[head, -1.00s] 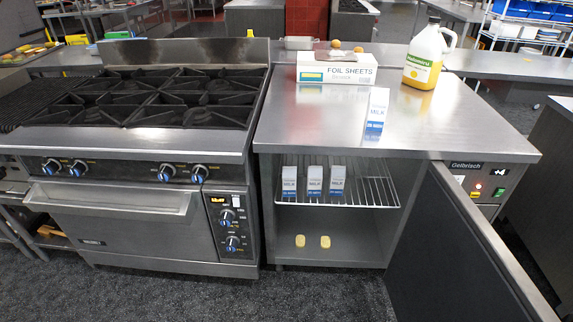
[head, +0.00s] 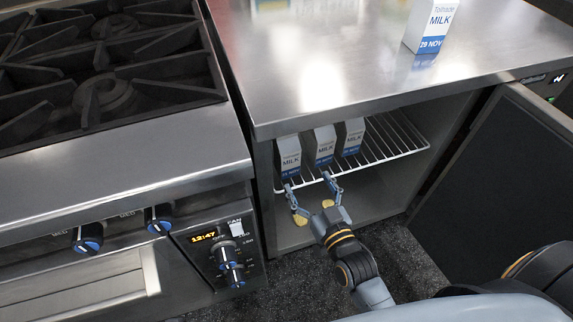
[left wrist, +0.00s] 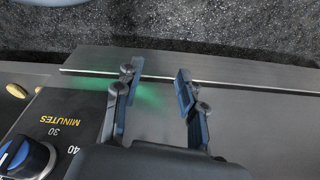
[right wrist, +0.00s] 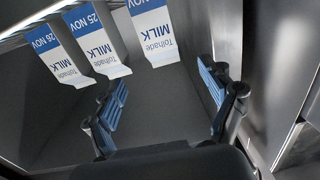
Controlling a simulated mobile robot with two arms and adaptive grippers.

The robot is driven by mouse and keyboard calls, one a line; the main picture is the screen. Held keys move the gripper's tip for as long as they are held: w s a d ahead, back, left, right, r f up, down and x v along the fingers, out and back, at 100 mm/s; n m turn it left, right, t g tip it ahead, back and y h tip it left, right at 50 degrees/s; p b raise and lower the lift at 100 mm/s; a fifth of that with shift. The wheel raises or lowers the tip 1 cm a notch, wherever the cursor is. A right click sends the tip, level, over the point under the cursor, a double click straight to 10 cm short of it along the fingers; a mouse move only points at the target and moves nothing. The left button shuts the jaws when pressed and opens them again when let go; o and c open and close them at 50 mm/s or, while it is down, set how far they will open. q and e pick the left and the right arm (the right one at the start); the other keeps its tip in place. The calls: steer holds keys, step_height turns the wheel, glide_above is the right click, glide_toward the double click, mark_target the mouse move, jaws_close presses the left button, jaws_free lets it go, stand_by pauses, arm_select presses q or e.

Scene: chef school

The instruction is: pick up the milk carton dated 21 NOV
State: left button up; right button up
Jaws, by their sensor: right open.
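Three white-and-blue milk cartons stand side by side on the wire shelf: left (head: 289,158), middle (head: 324,147) and right (head: 351,137). They also show upside down in the right wrist view, where two blue bands read roughly 25 or 26 NOV; the date on the carton nearest the fingers (right wrist: 153,35) is not readable. Another milk carton (head: 432,25), dated 29 NOV, stands on the counter. My right gripper (head: 307,180) is open and empty in front of the shelf, just below the left and middle cartons. My left gripper (left wrist: 156,76) is open and empty, outside the head view.
The wire shelf (head: 385,147) is inside an open cabinet under the steel counter (head: 330,65). The cabinet door (head: 490,180) stands open at right. The stove (head: 100,150) is at left.

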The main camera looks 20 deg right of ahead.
mark_target(291, 151)
steer(key=w, duration=0.5)
steer(key=w+r+b, duration=0.1)
steer(key=w, duration=0.2)
steer(key=shift+a, duration=0.25)
steer(key=shift+w+a+f+b, duration=0.2)
steer(key=shift+w+b, duration=0.1)
steer(key=shift+w, duration=1.15)
steer(key=shift+w+a+f+b, duration=0.15)
steer(key=shift+w+b, duration=0.15)
steer(key=shift+w, duration=1.1)
arm_select(q)
step_height(291, 151, up, 8)
steer(key=w, duration=0.1)
steer(key=shift+r+t, duration=0.2)
steer(key=shift+t, duration=0.1)
arm_select(e)
steer(key=shift+r, duration=0.15)
steer(key=shift+c, duration=0.2)
steer(key=c, duration=1.4)
steer(key=shift+c, duration=1)
steer(key=shift+r, duration=0.15)
